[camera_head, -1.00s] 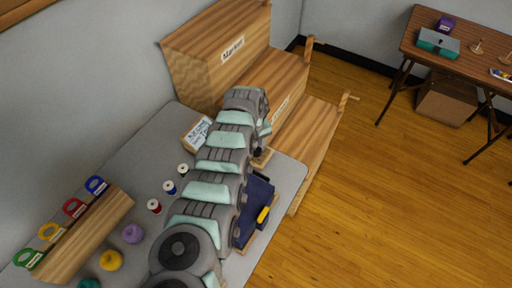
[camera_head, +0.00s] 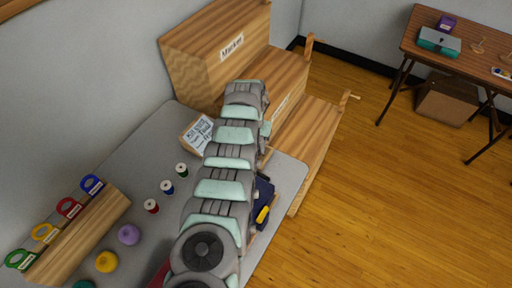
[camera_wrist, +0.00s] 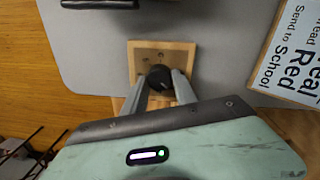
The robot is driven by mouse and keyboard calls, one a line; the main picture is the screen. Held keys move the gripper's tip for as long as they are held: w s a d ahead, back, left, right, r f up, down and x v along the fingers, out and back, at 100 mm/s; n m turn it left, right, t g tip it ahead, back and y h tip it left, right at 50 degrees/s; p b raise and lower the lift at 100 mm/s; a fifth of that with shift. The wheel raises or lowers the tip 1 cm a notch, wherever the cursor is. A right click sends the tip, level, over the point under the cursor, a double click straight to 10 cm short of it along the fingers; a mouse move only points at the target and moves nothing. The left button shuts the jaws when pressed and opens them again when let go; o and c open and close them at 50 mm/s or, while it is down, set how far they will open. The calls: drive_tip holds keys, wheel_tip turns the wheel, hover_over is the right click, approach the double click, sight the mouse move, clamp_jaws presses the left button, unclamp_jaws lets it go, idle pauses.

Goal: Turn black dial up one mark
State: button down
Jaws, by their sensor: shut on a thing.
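The black dial (camera_wrist: 158,77) sits on a square wooden plate (camera_wrist: 163,54) in the upper middle of the wrist view. Its top shows between my fingertips. My gripper (camera_wrist: 160,84) is shut on the dial, with one finger on each side. Small marks on the plate around the dial are too faint to read. In the head view my arm covers the dial and my gripper, and only an edge of the wooden plate (camera_head: 265,157) shows beside the arm.
A sign card (camera_head: 199,133) stands near the wooden stepped "Market" boxes (camera_head: 195,70). Thread spools (camera_head: 167,187) stand left of my arm. A dark blue object with a yellow part (camera_head: 263,200) lies right of it. A rack with coloured rings (camera_head: 85,235) is at lower left.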

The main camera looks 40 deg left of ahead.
drive_tip(key=shift+m, duration=0.4)
drive_tip(key=c, duration=1)
unclamp_jaws()
wheel_tip(320, 180, up, 11)
drive_tip(key=p, duration=0.2)
drive_tip(key=shift+s+a, duration=0.15)
drive_tip(key=shift+a, duration=0.15)
drive_tip(key=shift+f, duration=0.1)
